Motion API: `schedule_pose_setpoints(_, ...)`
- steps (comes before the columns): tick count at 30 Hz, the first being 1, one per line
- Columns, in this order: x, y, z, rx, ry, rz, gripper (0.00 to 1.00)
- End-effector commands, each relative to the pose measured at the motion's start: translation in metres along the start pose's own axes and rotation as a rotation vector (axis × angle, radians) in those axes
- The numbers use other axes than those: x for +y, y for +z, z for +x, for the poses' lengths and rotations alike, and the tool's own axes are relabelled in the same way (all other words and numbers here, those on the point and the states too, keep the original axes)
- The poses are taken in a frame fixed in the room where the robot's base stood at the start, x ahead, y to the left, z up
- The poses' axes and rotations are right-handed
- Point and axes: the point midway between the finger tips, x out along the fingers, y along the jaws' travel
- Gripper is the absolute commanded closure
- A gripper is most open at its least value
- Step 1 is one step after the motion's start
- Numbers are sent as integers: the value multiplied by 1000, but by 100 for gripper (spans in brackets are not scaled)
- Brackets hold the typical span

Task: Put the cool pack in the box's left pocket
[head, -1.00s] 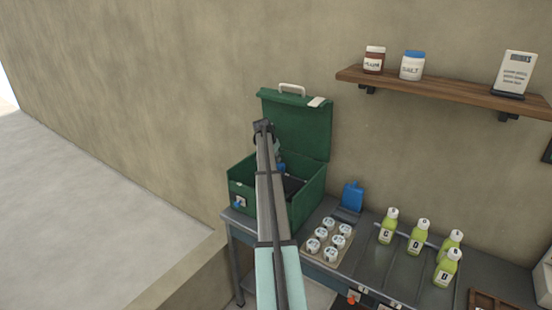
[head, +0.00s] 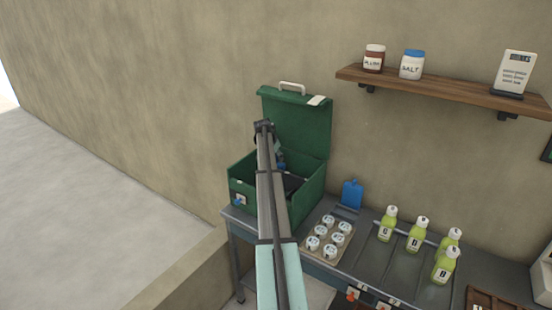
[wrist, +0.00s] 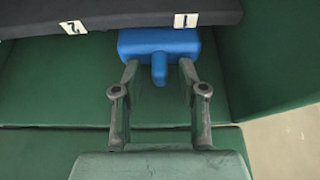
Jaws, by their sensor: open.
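The green box (head: 309,197) stands on the left end of the bench with its lid (head: 310,130) up. In the wrist view a blue cool pack (wrist: 158,42) with a small tab lies beside a dark divider (wrist: 120,17), by an upside-down label "1" (wrist: 186,20). My gripper (wrist: 159,72) is open, its fingertips on either side of the tab, close to the pack. I cannot tell whether they touch it. In the head view my gripper (head: 278,152) reaches into the box, with a bit of blue below it. Another blue pack (head: 352,194) stands on the bench right of the box.
A tray of white-lidded jars (head: 328,238) sits right of the box. Several yellow-green bottles (head: 417,236) stand farther right. A wall shelf (head: 440,88) holds two jars and a sign. The raised lid stands behind my gripper.

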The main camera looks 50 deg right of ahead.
Motion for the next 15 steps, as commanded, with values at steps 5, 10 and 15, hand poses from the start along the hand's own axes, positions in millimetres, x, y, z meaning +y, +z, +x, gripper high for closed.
schedule_pose_setpoints(5, 0, 1, -17, 1, -1, 0, 58)
schedule_pose_setpoints(10, 0, 1, -49, 2, -2, 0, 58)
schedule_pose_setpoints(15, 0, 1, -82, 2, -2, 0, 58)
